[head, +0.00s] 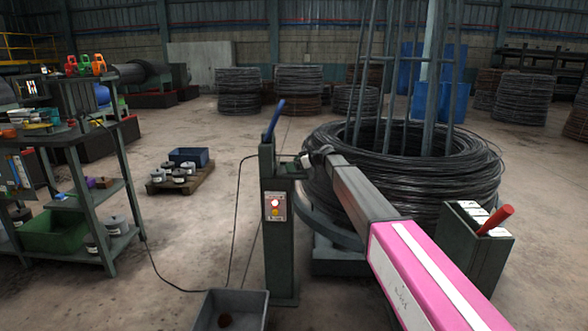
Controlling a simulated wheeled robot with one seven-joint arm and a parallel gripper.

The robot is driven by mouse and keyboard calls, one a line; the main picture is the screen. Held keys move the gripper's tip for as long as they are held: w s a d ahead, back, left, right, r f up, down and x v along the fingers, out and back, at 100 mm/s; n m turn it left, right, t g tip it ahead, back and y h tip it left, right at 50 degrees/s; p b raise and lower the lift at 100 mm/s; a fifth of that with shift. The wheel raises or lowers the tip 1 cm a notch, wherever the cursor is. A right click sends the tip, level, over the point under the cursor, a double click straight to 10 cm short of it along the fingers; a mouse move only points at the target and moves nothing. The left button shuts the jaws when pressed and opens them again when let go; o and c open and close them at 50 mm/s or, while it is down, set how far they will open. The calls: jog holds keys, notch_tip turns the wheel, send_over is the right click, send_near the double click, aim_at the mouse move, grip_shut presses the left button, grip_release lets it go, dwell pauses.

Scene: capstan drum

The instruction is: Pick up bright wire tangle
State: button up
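I cannot pick out a bright wire tangle for certain. A small dark brown lump (225,320), perhaps tangled wire, lies in the open grey bin (252,315) on the floor at the bottom centre; it looks dull, not bright. My gripper cannot be made out in the head view. A long beam (415,275), pink with a white stripe near me and dark grey further off, runs from the bottom right to near the green post's top; I cannot tell whether it is mine.
A green post (278,240) with a blue lever and lit lamp stands at centre. Behind the beam is a big wire coil (450,165). A dark box (490,250) with a red handle stands right. A loaded shelf (75,205) stands left. A cable crosses the otherwise clear floor between.

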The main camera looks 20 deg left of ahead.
jog(key=shift+a, duration=0.1)
jog(key=c, duration=1)
jog(key=shift+c, duration=0.2)
